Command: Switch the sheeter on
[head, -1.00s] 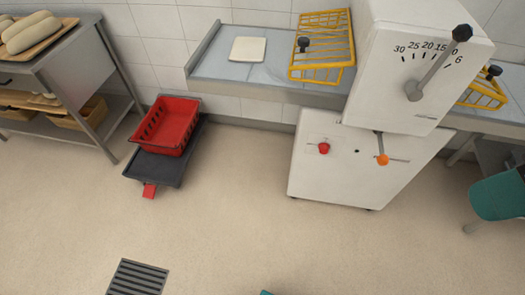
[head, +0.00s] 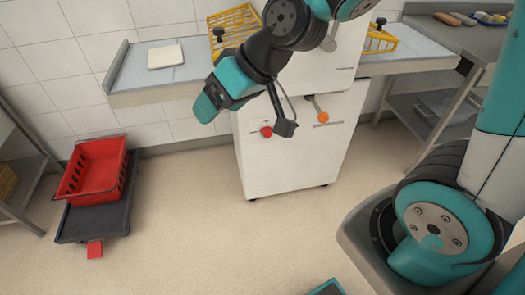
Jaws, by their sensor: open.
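The sheeter (head: 285,170) is the white machine in the middle of the head view, with infeed and outfeed tables at its sides. On its lower front are a red knob (head: 266,131) and an orange-tipped lever (head: 322,117). My arm crosses in front of its upper part and hides the numbered dial. My gripper (head: 208,106) is open, with teal fingers pointing down and left. In the picture it lies left of the red knob, apart from it, and it appears empty.
A pale dough slab (head: 165,57) lies on the left table (head: 135,97), beside a yellow wire guard (head: 238,22). A red basket (head: 92,178) sits on a dark low cart (head: 98,220) at left. The floor before the sheeter is clear.

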